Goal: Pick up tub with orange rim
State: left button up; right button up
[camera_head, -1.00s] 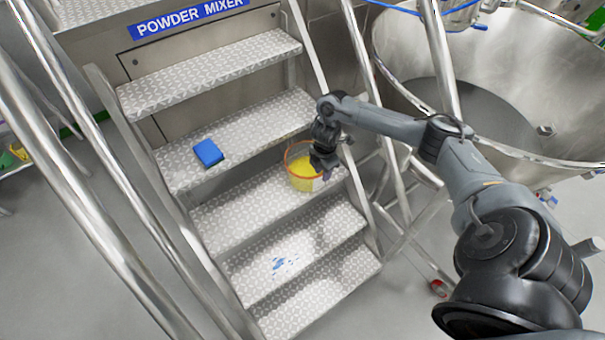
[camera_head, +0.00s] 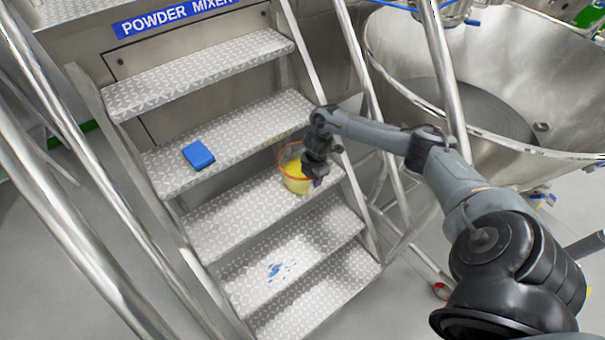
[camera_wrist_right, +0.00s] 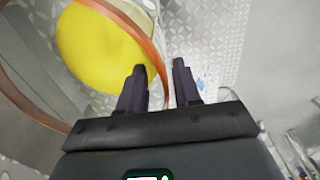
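The tub with the orange rim (camera_head: 291,172) has yellow contents and stands on a middle step of the metal stairs. In the right wrist view, its yellow contents (camera_wrist_right: 98,48) fill the upper left and its orange rim (camera_wrist_right: 151,45) curves down past the fingers. My right gripper (camera_head: 317,180) is at the tub's right side in the head view and partly covers it. In the wrist view, the right fingers (camera_wrist_right: 160,72) are apart, with the rim crossing the gap between them in the picture. I cannot tell whether they touch it. My left gripper is not in view.
A blue block (camera_head: 198,155) lies on the step above. Blue specks (camera_head: 275,270) mark a lower step. Metal handrails (camera_head: 352,70) flank the stairs, the right one close to my right arm. A large steel vessel (camera_head: 520,135) stands at the right.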

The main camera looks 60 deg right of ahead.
aim_at(313, 189)
notch_tip(313, 189, down, 3)
jog(key=shift+d+f+b, duration=0.1)
jog(key=shift+b, duration=0.35)
jog(key=shift+c, duration=0.3)
grip_shut()
dwell(0.8)
